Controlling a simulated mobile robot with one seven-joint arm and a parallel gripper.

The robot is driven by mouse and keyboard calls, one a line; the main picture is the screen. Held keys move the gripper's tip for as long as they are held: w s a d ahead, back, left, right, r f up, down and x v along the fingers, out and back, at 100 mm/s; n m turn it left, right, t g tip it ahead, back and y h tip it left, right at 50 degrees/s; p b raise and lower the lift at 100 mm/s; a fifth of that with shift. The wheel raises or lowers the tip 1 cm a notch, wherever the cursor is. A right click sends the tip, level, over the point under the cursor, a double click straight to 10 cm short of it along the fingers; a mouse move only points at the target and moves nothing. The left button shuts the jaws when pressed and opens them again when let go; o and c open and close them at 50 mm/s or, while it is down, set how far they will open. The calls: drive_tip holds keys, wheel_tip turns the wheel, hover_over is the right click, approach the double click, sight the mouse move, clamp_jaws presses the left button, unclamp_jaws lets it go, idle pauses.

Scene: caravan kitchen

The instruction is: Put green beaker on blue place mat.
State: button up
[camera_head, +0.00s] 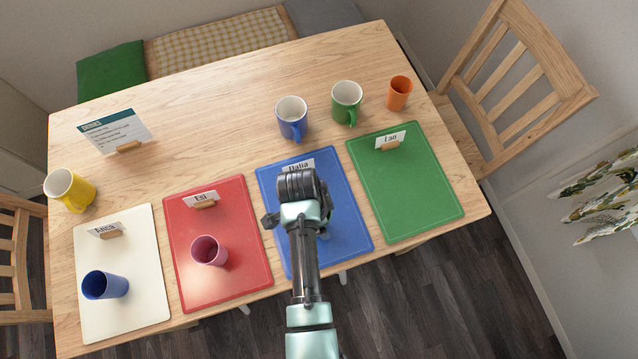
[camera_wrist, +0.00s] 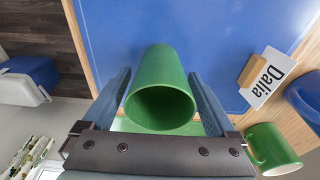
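The green beaker (camera_wrist: 160,85) is between the two fingers of my gripper (camera_wrist: 160,76) in the wrist view, its open mouth facing the camera. A narrow gap shows on each side, so my gripper looks open around it. The beaker's base is over the blue place mat (camera_wrist: 110,25) and appears to stand on it. In the head view my gripper (camera_head: 298,222) is over the blue place mat (camera_head: 350,240), marked with a "Dalia" card (camera_head: 299,168), and hides the beaker.
Blue mug (camera_head: 292,126) and green mug (camera_head: 346,100) stand behind the mats, with an orange beaker (camera_head: 398,93) to their right. The green mat (camera_head: 410,190) is clear except for its card. The red mat (camera_head: 240,270) holds a pink beaker (camera_head: 208,251); the white mat (camera_head: 140,310) a blue beaker (camera_head: 104,285).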

drive_tip(key=shift+o, duration=0.2)
drive_tip(key=shift+r, duration=0.1)
wheel_tip(320, 180, up, 12)
drive_tip(key=a+p, duration=0.1)
drive_tip(key=a, duration=0.1)
drive_tip(key=w+r+n+t+y, duration=0.1)
drive_tip(key=w+r+n+t, duration=0.6)
drive_tip(key=w+r, duration=1)
wheel_tip(320, 180, up, 19)
drive_tip(key=w+t, duration=0.2)
drive_tip(key=t, duration=0.6)
drive_tip(key=s+r+n+t, duration=0.3)
drive_tip(key=s+r+t, duration=0.3)
drive_tip(key=r, duration=0.9)
drive_tip(key=s+d+r+n+t, duration=0.1)
drive_tip(key=s+r+n+t, duration=0.3)
drive_tip(key=s+r, duration=0.5)
wheel_tip(320, 180, up, 7)
drive_tip(key=shift+s+d+t+y, duration=0.15)
drive_tip(key=shift+d+t+y, duration=0.2)
drive_tip(key=shift+t, duration=0.55)
drive_tip(key=shift+a+f, duration=0.1)
drive_tip(key=shift+f, duration=0.05)
